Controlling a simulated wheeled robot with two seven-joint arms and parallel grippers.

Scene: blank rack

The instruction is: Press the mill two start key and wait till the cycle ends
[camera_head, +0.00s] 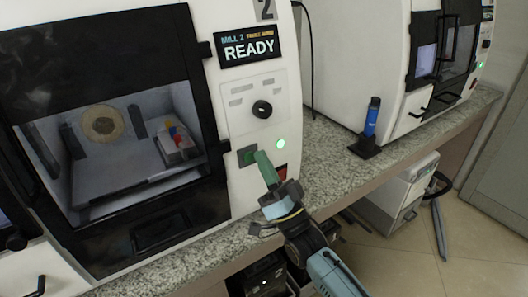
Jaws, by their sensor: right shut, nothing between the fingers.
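Mill 2 (232,110) is a white machine with a black-framed door on its left part. Its display (248,48) reads "MILL 2" and "READY". The start key (246,156) is a small green key in a dark plate, low on the control panel. My right gripper (260,158) is shut and empty, its green fingertips right at the key and partly covering it. I cannot tell whether they touch it. A round green light (281,144) is lit just to the right. My left gripper is not in view.
A black knob (262,109) sits above the key, and a red key (281,172) is partly hidden behind my gripper. A blue bottle-like object (371,118) stands in a black holder on the granite counter (335,165). Another white machine (385,60) stands at the right.

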